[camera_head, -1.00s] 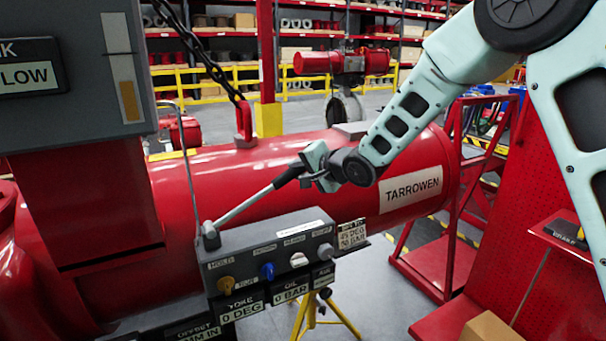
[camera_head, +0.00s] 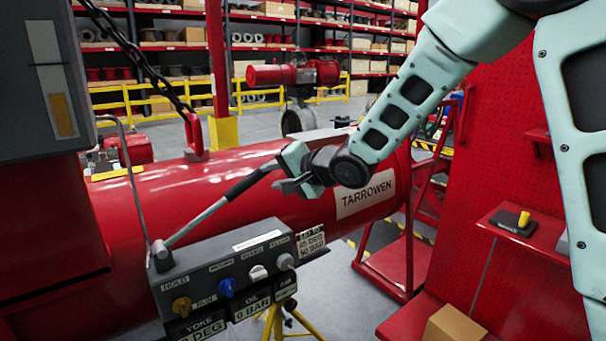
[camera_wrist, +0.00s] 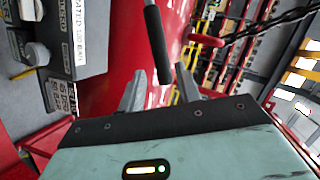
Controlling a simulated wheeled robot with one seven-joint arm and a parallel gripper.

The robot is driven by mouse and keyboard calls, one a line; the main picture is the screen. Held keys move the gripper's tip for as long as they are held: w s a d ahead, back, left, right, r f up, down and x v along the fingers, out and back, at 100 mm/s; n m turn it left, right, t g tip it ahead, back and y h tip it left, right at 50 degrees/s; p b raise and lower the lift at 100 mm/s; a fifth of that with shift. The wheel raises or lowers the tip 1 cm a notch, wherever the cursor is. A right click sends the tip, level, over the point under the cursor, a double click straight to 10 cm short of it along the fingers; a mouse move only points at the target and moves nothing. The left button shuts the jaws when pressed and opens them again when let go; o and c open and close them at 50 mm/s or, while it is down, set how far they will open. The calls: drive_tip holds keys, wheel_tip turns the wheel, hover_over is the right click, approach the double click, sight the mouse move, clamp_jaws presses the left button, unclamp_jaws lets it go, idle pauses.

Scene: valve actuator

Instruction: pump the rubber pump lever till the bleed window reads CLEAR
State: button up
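The pump lever (camera_head: 200,220) is a grey rod with a black rubber grip (camera_head: 252,183). It slants up and right from a pivot on the grey valve block (camera_head: 225,265). My gripper (camera_head: 285,185) is at the grip's upper end. In the wrist view the grip (camera_wrist: 158,45) ends between my two spread fingers (camera_wrist: 160,90), with gaps visible on both sides. No window reading CLEAR can be made out. A grey box at the upper left has a strip with an amber lower part (camera_head: 62,114).
The block carries yellow, blue, white and grey knobs, with OIL 0 BAR (camera_head: 252,304) and YOKE DEG plates below. The red TARROWEN cylinder (camera_head: 230,165) lies behind the lever. A chain (camera_head: 140,60) hangs at left. A red shelf (camera_head: 530,228) stands at right.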

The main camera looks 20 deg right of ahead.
drive_tip(key=v, duration=0.9)
drive_tip(key=shift+p, duration=0.3)
drive_tip(key=shift+a, duration=0.1)
